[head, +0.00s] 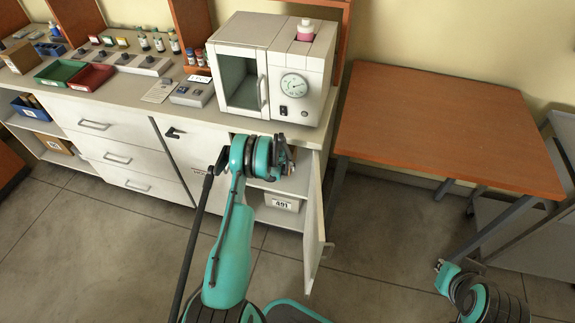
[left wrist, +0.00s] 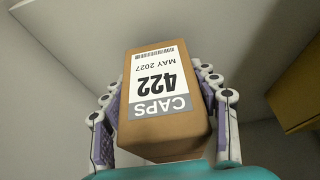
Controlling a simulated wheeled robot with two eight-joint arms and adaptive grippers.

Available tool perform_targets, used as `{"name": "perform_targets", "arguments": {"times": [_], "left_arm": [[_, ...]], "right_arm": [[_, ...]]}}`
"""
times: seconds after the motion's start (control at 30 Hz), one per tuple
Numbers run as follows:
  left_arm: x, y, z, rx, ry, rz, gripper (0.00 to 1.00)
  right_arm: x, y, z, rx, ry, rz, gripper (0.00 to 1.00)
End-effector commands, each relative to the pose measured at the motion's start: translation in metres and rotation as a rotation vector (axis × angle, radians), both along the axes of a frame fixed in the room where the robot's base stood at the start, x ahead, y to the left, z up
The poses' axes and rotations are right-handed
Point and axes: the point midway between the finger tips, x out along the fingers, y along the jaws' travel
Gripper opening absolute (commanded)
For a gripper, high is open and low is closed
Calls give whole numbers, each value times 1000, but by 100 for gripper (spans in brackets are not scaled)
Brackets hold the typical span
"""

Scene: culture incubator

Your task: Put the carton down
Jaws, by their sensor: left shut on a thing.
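A brown carton (left wrist: 163,132) with a white label reading CAPS 422, MAY 2027 fills the middle of the left wrist view. The label appears upside down. My left gripper (left wrist: 160,84) has a finger on either side of the carton and is shut on it. In the head view my left gripper (head: 286,160) is at the open lower cabinet under the incubator, mostly hidden by my own wrist. The carton cannot be made out there. My right arm shows at the lower right, with its end (head: 442,268) too small to read.
The cabinet door (head: 314,225) stands open to the right of my left arm. A shelf (head: 297,184) lies inside, with a bin labelled 491 (head: 282,203) below. A yellow-brown block (left wrist: 296,95) is right of the carton. The orange table (head: 440,125) is bare.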

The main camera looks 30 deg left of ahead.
Motion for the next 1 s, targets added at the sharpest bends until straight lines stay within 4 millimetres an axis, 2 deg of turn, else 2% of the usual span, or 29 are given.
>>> {"name": "perform_targets", "arguments": {"times": [0.03,0.13,0.5,0.53,0.6,1.0], "left_arm": [[-2,2,-11,0,0,1,23],[-6,5,-23,0,-1,2,23],[-6,5,-27,0,0,2,23],[-6,5,-27,0,0,2,65],[-6,5,-26,0,0,2,80],[-6,5,-20,1,0,1,80]], "right_arm": [[0,0,-5,0,0,0,0],[0,0,-7,0,0,0,0],[0,0,-6,0,0,0,0],[0,0,-6,0,0,0,0],[0,0,-6,0,0,0,0],[0,0,-5,0,0,0,0]]}}
